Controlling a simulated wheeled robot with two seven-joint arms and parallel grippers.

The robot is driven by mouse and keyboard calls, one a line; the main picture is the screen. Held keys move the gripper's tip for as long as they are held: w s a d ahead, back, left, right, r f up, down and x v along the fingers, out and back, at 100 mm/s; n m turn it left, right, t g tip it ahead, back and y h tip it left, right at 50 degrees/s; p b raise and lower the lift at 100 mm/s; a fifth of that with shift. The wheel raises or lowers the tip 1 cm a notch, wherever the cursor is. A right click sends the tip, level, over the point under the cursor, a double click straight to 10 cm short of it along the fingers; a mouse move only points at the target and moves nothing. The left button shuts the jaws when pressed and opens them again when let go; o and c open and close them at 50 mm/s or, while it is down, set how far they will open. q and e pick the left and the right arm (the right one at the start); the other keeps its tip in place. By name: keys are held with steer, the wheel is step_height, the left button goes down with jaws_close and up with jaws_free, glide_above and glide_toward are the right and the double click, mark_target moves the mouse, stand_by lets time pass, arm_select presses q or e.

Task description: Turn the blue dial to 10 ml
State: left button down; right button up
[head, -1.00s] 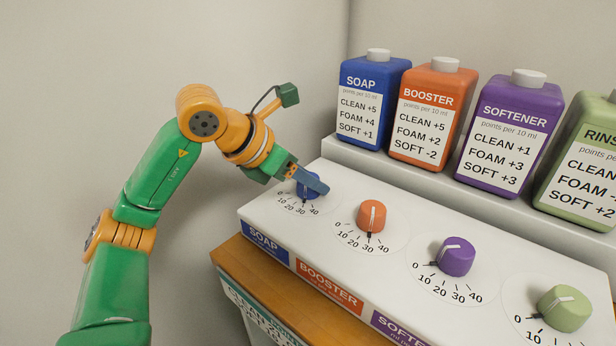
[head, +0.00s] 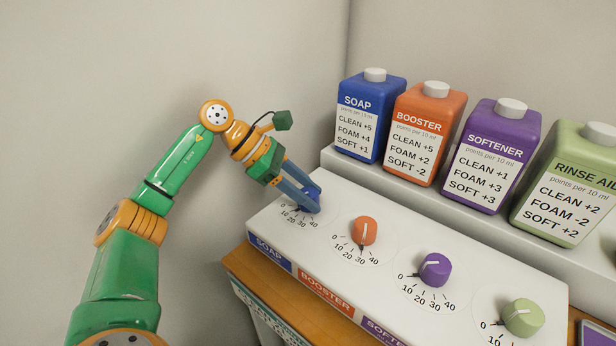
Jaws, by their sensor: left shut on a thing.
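The blue dial (head: 309,190) sits at the left end of the white dispenser panel (head: 392,276), above the SOAP label. My left gripper (head: 311,201) is shut on the blue dial, with its blue fingers either side of it. The fingers cover most of the dial, and its pointer is hidden, so its setting cannot be read. The printed scale (head: 297,216) shows 10, 20, 30 and 40 below the dial. My right gripper is not in view.
Orange (head: 365,230), purple (head: 436,270) and green (head: 524,318) dials stand to the right on the same panel. Behind, a raised white ledge holds the SOAP (head: 368,115), BOOSTER (head: 424,134), SOFTENER (head: 492,155) and green (head: 568,185) bottles. A wooden surface (head: 250,271) lies under the panel.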

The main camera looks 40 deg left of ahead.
arm_select(q)
steer(key=shift+r+m+g+p, duration=0.15)
steer(key=shift+m+g+p, duration=0.35)
steer(key=shift+m+p, duration=0.3)
steer(key=shift+h+p, duration=0.3)
steer(key=shift+p, duration=0.05)
steer(key=shift+f+m+g, duration=0.2)
steer(key=shift+m+g, duration=0.1)
steer(key=shift+c, duration=1.8)
jaws_free()
